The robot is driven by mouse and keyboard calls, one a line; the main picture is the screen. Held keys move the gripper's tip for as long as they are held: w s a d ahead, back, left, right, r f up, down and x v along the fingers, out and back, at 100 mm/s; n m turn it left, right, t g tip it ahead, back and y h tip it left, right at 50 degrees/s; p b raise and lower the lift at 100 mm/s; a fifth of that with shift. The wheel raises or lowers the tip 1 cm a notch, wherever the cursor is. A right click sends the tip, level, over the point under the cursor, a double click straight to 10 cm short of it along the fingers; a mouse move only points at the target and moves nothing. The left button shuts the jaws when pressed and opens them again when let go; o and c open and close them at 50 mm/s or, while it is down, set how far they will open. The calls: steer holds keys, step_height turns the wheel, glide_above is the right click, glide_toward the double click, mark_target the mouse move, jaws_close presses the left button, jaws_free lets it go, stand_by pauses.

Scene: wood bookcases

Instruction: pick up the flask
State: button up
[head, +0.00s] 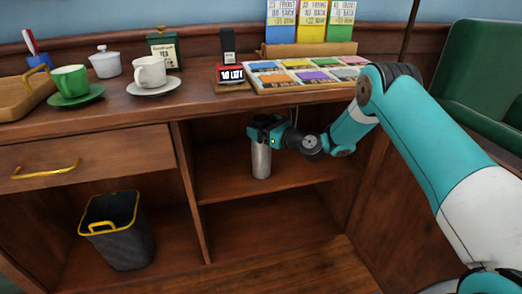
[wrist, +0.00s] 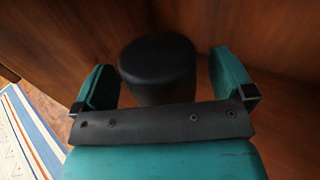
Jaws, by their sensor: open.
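The flask (head: 261,160) is a grey metallic cylinder standing upright on the upper shelf of the open compartment under the counter. In the wrist view its round black top (wrist: 158,68) shows between my two fingers. My gripper (head: 265,130) is at the top of the flask in the head view and hides its upper end. The fingers (wrist: 166,85) are open, one on each side of the black top, with a visible gap at each side. I cannot tell how far down the flask the fingertips reach.
The counter edge (head: 225,107) overhangs the shelf (head: 222,185) just above my gripper. A wooden divider (head: 190,185) stands to the left and the compartment's side wall to the right. Cups, a stamp and a card tray (head: 300,80) are on the counter. A dark bin (head: 122,232) stands lower left.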

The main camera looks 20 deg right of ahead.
steer(key=shift+w+a, duration=0.2)
steer(key=shift+w, duration=0.1)
steer(key=c, duration=1.6)
steer(key=shift+r, duration=0.2)
